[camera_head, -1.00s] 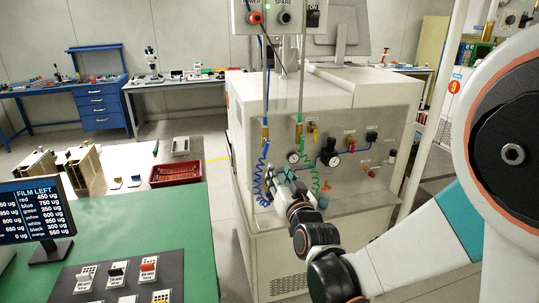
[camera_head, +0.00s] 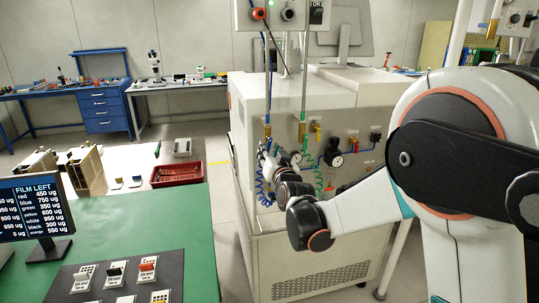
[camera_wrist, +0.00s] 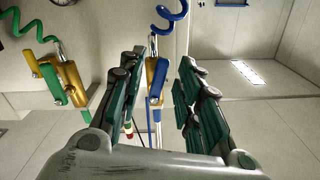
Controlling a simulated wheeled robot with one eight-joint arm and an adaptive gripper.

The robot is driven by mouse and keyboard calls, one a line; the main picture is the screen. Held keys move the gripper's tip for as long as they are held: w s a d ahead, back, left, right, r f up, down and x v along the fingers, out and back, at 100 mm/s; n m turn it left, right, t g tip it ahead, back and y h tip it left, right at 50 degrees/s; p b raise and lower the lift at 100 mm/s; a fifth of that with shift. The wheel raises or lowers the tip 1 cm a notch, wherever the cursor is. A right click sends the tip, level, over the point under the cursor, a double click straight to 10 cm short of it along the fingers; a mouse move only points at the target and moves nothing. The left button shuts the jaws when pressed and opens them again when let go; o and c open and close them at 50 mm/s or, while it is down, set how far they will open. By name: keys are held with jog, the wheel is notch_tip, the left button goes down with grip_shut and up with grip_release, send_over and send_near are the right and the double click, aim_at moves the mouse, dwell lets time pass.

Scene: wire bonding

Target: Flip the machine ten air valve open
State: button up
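A brass valve with a blue lever (camera_wrist: 154,80) hangs on a blue line in the wrist view, a blue coiled hose (camera_wrist: 172,14) at one end. My gripper (camera_wrist: 161,62) is open, its green-padded fingers on either side of this valve. I cannot tell whether they touch it. A second brass valve, with yellow and green parts (camera_wrist: 66,80), is left of the fingers, beside a green coiled hose (camera_wrist: 22,24). In the head view my gripper (camera_head: 264,150) is at the machine's front, just below the left brass fitting (camera_head: 267,131). The right brass fitting (camera_head: 302,128) stays clear.
The white machine (camera_head: 250,235) has gauges (camera_head: 336,160) and small knobs on its front panel. A green table (camera_head: 150,225) with a screen (camera_head: 36,205) and a red tray (camera_head: 177,176) stand at left. Open floor lies between table and machine.

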jog(key=shift+c, duration=0.3)
grip_shut()
jog(key=shift+w+d+n, duration=0.1)
jog(key=shift+d+n, duration=0.1)
jog(key=shift+n, duration=0.55)
jog(key=shift+d+n, duration=0.2)
jog(key=shift+n, duration=0.55)
jog(key=shift+o, duration=0.3)
grip_release()
